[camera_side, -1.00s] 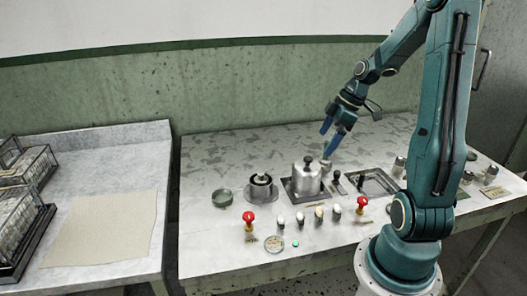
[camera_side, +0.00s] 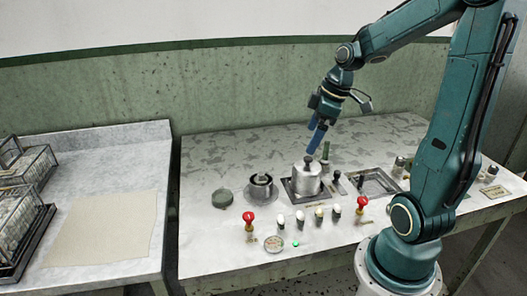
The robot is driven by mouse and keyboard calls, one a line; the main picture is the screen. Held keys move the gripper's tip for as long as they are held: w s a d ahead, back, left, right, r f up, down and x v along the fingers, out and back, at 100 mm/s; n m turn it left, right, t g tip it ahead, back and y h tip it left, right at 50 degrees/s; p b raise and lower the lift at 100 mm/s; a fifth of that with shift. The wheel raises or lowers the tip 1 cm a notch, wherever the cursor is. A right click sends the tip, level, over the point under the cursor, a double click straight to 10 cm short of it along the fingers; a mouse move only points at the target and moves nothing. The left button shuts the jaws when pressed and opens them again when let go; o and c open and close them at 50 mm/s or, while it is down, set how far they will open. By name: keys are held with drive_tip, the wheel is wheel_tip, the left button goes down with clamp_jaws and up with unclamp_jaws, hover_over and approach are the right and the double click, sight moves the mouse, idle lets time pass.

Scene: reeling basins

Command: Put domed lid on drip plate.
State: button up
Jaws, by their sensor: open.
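The domed lid (camera_side: 307,171) is silver with a black knob and sits on the square metal basin (camera_side: 291,195) in the middle of the bench. My gripper (camera_side: 313,153) is just above the knob, with its blue fingers pointing down. It holds nothing; whether it touches the knob is too small to tell. A shallow round grey-green dish (camera_side: 222,198) at the left of the bench looks like the drip plate, and nothing stands on it.
A round metal pot (camera_side: 260,189) stands between the dish and the lid. Red-topped knobs (camera_side: 249,218) and pale ones line the front, near a small round dish (camera_side: 274,244). An open square basin (camera_side: 374,184) is to the right.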

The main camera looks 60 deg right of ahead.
drive_tip(key=s+a+r+m+t, duration=0.1)
drive_tip(key=s+a+r+m, duration=0.1)
drive_tip(key=a, duration=0.6)
drive_tip(key=s+a+r+m+t+h, duration=0.1)
drive_tip(key=s+a+r+m, duration=0.1)
drive_tip(key=s+a+r, duration=0.2)
drive_tip(key=s+a, duration=0.3)
drive_tip(key=a, duration=0.1)
drive_tip(key=shift+s+r, duration=0.2)
drive_tip(key=shift+r, duration=0.05)
